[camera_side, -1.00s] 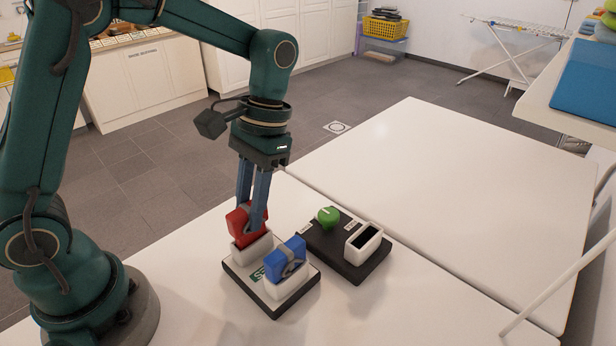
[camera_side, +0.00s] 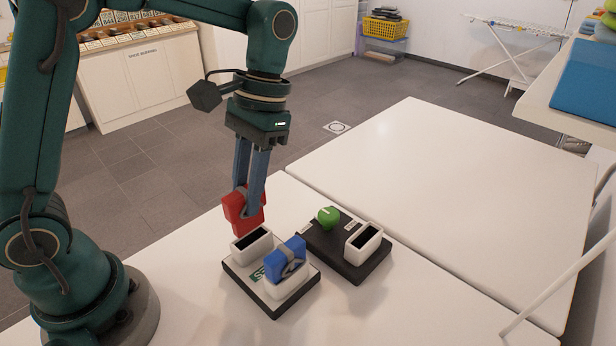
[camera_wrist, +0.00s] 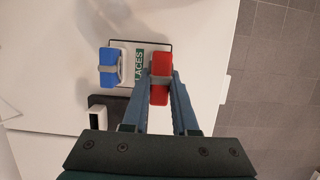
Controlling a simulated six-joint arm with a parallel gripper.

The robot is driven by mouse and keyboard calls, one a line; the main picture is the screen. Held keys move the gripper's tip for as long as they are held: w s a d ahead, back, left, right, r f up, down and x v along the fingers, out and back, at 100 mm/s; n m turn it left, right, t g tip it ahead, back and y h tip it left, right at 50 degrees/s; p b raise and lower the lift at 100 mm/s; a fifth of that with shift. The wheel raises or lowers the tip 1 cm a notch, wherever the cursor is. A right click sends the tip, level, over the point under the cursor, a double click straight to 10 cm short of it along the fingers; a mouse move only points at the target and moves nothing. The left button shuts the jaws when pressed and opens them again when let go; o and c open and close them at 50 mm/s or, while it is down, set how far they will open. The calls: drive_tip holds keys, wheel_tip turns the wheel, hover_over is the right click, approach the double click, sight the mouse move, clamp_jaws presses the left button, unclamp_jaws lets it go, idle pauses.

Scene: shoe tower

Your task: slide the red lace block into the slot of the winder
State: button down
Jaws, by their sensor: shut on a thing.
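The red lace block (camera_side: 243,212) is between the fingers of my gripper (camera_side: 247,208), which is shut on it. The block hangs slightly tilted above an empty white holder (camera_side: 251,245) on the laces tray (camera_side: 271,300). In the wrist view the red block (camera_wrist: 160,80) sits between the fingertips. The winder appears to be the black base (camera_side: 345,267) behind and to the right, carrying a green knob (camera_side: 327,216) and a white-rimmed slot (camera_side: 363,243). That slot shows a dark, empty opening.
A blue block (camera_side: 287,259) stands in the other white holder of the laces tray, close to the right of my gripper. A second white table (camera_side: 450,190) behind is bare. A tilted white bar (camera_side: 560,275) shows at the right.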

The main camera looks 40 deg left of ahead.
drive_tip(key=m, duration=0.2)
drive_tip(key=shift+w+m+y, duration=0.2)
drive_tip(key=shift+m+y, duration=0.2)
drive_tip(key=shift+w+m+y, duration=0.3)
drive_tip(key=shift+w+m, duration=0.05)
drive_tip(key=shift+m, duration=0.65)
drive_tip(key=w+d+r+m+t, duration=0.1)
drive_tip(key=w+d+m+t, duration=0.1)
drive_tip(key=m, duration=0.8)
drive_tip(key=w+d+r+m+t+h, duration=0.1)
drive_tip(key=w+d+m, duration=0.3)
drive_tip(key=m, duration=0.6)
drive_tip(key=w+d+r+m+t, duration=0.3)
drive_tip(key=d+m, duration=0.3)
drive_tip(key=m, duration=0.5)
drive_tip(key=shift+w+d+t, duration=0.3)
drive_tip(key=shift+w+t, duration=0.1)
drive_tip(key=shift+w, duration=0.2)
drive_tip(key=shift+f, duration=0.1)
